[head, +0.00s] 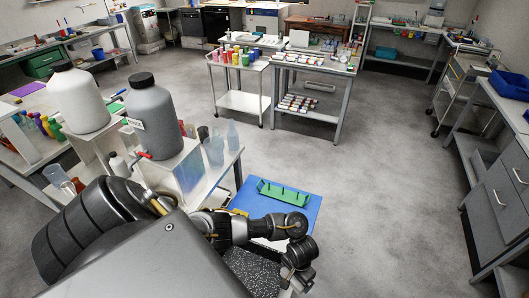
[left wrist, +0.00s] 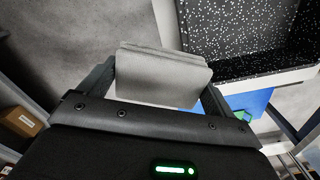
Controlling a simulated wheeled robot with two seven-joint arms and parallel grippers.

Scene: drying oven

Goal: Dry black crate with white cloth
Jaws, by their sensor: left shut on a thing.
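My left gripper (head: 292,278) shows near the bottom middle of the head view, to the right of the black crate (head: 250,272). In the left wrist view its two fingers are shut on a folded white cloth (left wrist: 160,76), which looks light grey. The black crate (left wrist: 240,28) also shows at upper right there, with white speckles over its inside and a pale rim. The cloth appears beside the crate's near edge; whether they touch I cannot tell. Part of the crate is cut off in both views. My right gripper is not in view.
A blue mat (head: 312,212) with a green rack (head: 283,193) lies beyond the crate. A bench with large bottles (head: 160,125) stands at left, and grey drawers (head: 500,195) at right. The floor between is clear.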

